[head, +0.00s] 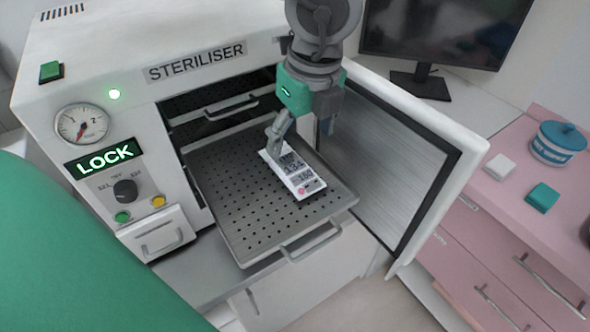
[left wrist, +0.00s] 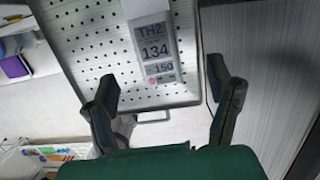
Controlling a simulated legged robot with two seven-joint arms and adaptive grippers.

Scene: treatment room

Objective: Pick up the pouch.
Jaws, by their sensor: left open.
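The pouch (head: 302,183) is a flat white pack with dark printed characters. It lies on the perforated metal tray (head: 232,222) pulled out of the steriliser. My left gripper (head: 299,131) is over the far end of the pouch, and its fingers are apart. In the head view one finger overlaps the pouch's far left corner; I cannot tell if it touches. In the left wrist view the pouch (left wrist: 157,48) shows between the two open fingers (left wrist: 162,72), with nothing held. My right gripper is not in view.
The steriliser door (head: 385,165) stands open close to the right of the tray. The steriliser front (head: 170,130) rises on the left. The tray handle (head: 312,243) projects at the front. A pink cabinet (head: 500,225) with small items stands at the right.

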